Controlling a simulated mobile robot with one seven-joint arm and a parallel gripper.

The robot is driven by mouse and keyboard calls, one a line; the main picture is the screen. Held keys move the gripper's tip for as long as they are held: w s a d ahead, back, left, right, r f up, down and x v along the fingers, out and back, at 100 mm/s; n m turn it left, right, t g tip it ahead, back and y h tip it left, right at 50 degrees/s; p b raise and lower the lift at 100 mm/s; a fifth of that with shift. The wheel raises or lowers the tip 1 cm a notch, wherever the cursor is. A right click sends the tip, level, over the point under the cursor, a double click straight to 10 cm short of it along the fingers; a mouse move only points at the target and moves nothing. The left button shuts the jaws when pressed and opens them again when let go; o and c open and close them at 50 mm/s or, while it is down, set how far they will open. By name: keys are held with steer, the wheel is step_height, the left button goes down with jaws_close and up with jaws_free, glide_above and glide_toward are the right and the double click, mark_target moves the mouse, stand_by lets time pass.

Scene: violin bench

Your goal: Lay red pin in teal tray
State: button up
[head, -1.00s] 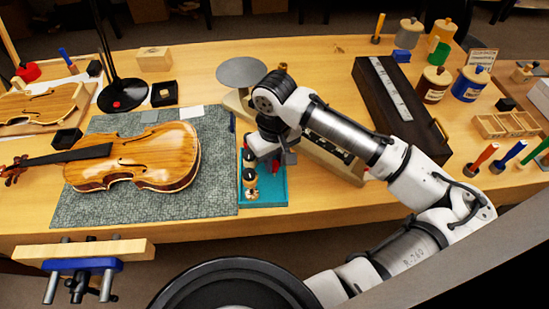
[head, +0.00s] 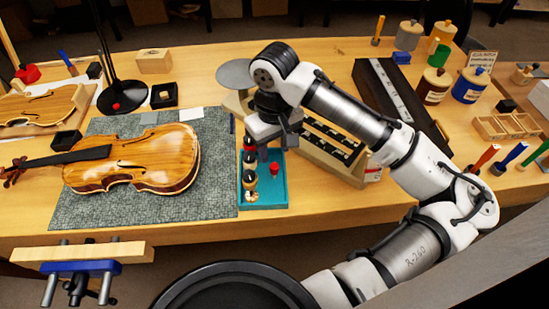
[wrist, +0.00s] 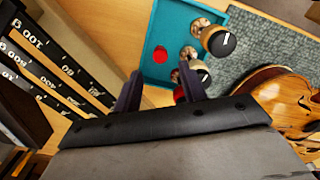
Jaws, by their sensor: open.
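The teal tray (head: 268,202) lies on the bench right of the green mat. The red pin (head: 274,169) is inside the tray, toward its right side; in the wrist view (wrist: 160,54) its round red end shows, apart from the fingers. Several black-topped pegs with pale bases (head: 250,178) stand along the tray's left side. My gripper (head: 274,151) is above the back part of the tray, open and empty. In the wrist view a second red spot (wrist: 179,94) shows beside the right finger, partly hidden; I cannot tell what it is.
A violin (head: 135,160) lies on the mat (head: 110,209) to the left. A rack with numbered dark slots (head: 325,150) stands close right of the tray. A round grey pan (head: 234,73) is behind. The bench front below the tray is clear.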

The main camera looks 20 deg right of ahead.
mark_target(275, 166)
step_height(275, 166, up, 6)
steer(key=shift+r, duration=0.2)
stand_by(0.5)
